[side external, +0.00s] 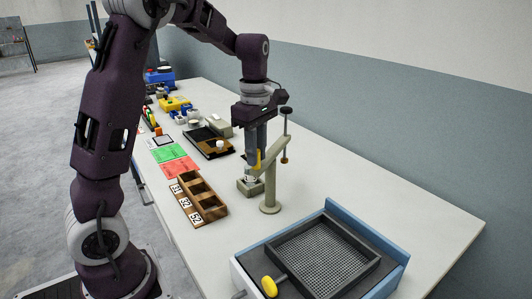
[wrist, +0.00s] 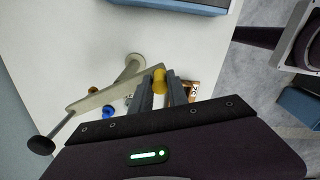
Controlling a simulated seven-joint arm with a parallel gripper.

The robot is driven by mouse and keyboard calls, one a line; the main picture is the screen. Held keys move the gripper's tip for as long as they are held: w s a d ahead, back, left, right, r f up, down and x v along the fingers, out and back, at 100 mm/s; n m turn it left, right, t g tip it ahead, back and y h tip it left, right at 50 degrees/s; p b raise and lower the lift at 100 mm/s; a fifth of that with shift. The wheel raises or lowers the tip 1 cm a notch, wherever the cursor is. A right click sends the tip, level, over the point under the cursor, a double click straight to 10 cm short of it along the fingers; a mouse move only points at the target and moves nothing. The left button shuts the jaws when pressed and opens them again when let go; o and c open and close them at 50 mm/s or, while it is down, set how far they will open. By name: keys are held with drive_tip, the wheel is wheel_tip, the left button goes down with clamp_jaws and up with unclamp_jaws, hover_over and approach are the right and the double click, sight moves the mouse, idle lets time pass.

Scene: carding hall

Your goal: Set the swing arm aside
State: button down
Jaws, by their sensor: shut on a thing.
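The swing arm (side external: 272,154) is a beige bar on a round-footed post (side external: 269,192). A threaded screw with a black knob (side external: 287,110) stands at its far end. The bar also shows in the wrist view (wrist: 100,94), slanting left of my fingers. My gripper (side external: 256,160) points down and is shut on the yellow knob (wrist: 159,76) at the bar's near end. A small grey-green block (side external: 249,188) with something pale on top sits on the table just below my fingers. The fingers partly hide the knob in the side view.
A blue-edged tray with a dark mesh (side external: 322,252) and a yellow knob (side external: 269,286) stands at the front right. A wooden compartment box (side external: 199,196) and green and red cards (side external: 175,160) lie to the left. The table right of the post is clear.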

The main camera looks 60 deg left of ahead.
drive_tip(key=shift+s+a+m, duration=0.2)
drive_tip(key=shift+a+m, duration=0.6)
drive_tip(key=shift+m, duration=0.05)
drive_tip(key=shift+s+a+m, duration=0.25)
drive_tip(key=shift+a+m, duration=0.5)
drive_tip(key=shift+m, duration=0.05)
drive_tip(key=shift+s+a+m, duration=0.2)
drive_tip(key=shift+a+m, duration=0.6)
drive_tip(key=shift+m, duration=0.05)
drive_tip(key=c, duration=1.3)
unclamp_jaws()
drive_tip(key=shift+r, duration=0.15)
wheel_tip(320, 180, up, 7)
